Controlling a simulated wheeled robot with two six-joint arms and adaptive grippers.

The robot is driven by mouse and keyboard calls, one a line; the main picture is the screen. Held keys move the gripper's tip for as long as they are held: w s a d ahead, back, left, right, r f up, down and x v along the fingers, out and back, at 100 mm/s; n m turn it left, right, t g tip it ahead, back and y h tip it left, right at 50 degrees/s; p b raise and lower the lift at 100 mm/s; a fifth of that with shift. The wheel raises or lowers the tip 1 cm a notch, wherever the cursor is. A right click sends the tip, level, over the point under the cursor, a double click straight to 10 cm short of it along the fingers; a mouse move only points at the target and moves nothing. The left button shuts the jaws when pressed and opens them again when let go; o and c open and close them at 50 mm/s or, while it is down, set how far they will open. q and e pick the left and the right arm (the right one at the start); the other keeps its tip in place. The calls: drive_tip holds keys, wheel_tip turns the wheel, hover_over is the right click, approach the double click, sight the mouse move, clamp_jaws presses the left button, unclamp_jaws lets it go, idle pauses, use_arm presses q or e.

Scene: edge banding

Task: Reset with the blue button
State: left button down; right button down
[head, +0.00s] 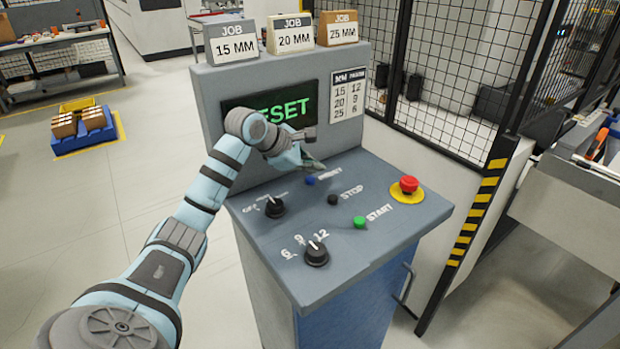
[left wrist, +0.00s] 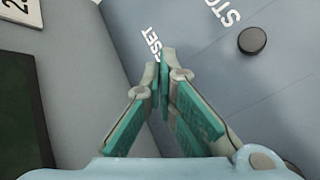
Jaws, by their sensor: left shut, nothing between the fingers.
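The blue button (head: 310,180) is on the sloped grey panel, left of its RESET label. My left gripper (head: 318,165) is shut and empty, just above and behind the blue button in the head view; I cannot tell the exact gap. In the left wrist view the closed fingertips (left wrist: 163,62) are beside the RESET lettering (left wrist: 152,43), and the blue button does not show there. My right gripper is not in view.
Near the blue button are a black STOP button (head: 333,200), a green START button (head: 360,222) and a red mushroom button (head: 409,184). Two black knobs (head: 275,206) (head: 316,253) are at the front left. JOB signs (head: 293,36) top the console.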

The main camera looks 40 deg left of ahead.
sight(312, 180)
use_arm(q)
drive_tip(key=shift+f, duration=0.1)
drive_tip(key=shift+f, duration=0.35)
drive_tip(key=shift+f+b, duration=0.45)
drive_tip(key=shift+f, duration=0.05)
idle(0.6)
drive_tip(key=shift+r+p, duration=0.85)
drive_tip(key=shift+r, duration=0.1)
wheel_tip(312, 180, up, 5)
drive_tip(key=p, duration=0.4)
drive_tip(key=shift+r+p, duration=0.1)
drive_tip(key=shift+p, duration=0.25)
